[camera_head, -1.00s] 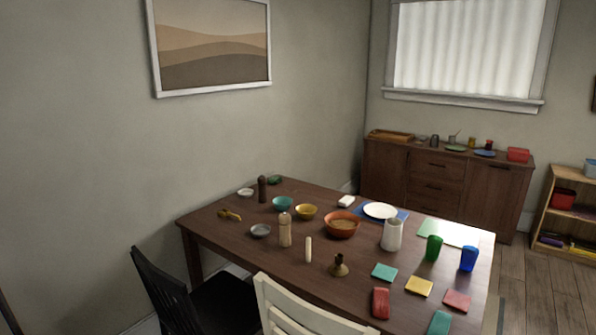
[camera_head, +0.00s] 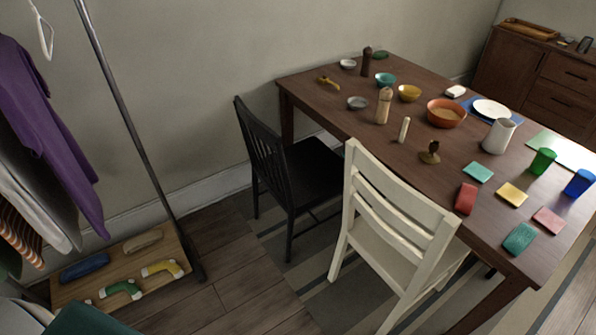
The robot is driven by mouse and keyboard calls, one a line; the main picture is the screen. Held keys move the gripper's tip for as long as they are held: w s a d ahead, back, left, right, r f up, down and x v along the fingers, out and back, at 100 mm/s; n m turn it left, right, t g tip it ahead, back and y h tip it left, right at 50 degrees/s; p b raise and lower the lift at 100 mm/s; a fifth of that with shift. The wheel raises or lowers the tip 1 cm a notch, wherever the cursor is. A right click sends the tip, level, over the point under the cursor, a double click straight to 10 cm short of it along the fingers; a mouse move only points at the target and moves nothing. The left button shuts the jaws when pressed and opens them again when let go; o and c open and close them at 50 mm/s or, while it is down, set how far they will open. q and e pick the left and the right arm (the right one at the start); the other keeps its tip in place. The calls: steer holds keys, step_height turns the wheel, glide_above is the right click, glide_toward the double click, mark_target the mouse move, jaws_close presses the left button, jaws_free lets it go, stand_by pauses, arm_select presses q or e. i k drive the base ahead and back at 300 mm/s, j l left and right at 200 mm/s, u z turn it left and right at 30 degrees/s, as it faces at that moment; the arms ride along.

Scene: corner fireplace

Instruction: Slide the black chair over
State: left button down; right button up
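The black chair (camera_head: 290,168) stands upright at the left end of the wooden table (camera_head: 336,91), with its slatted back to the left and its seat facing the table. A white chair (camera_head: 392,226) stands just to its right and hides part of the black chair's right side. Neither of my grippers shows in the head view.
A clothes rack (camera_head: 135,135) with hanging clothes stands at the left over a wooden board (camera_head: 165,253) with several shoes or socks. Bare floor (camera_head: 228,272) lies between the rack and the chairs. A striped rug (camera_head: 335,291) lies under the chairs. Dishes and cups cover the table.

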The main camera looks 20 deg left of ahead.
mark_target(302, 176)
steer(key=i+j, duration=0.3)
steer(key=j, duration=0.15)
steer(key=i+j, duration=0.3)
steer(key=j, duration=0.2)
steer(key=i+j, duration=0.3)
steer(key=j, duration=0.15)
steer(key=i+j, duration=0.35)
steer(key=k+j+u, duration=0.05)
steer(key=j, duration=0.1)
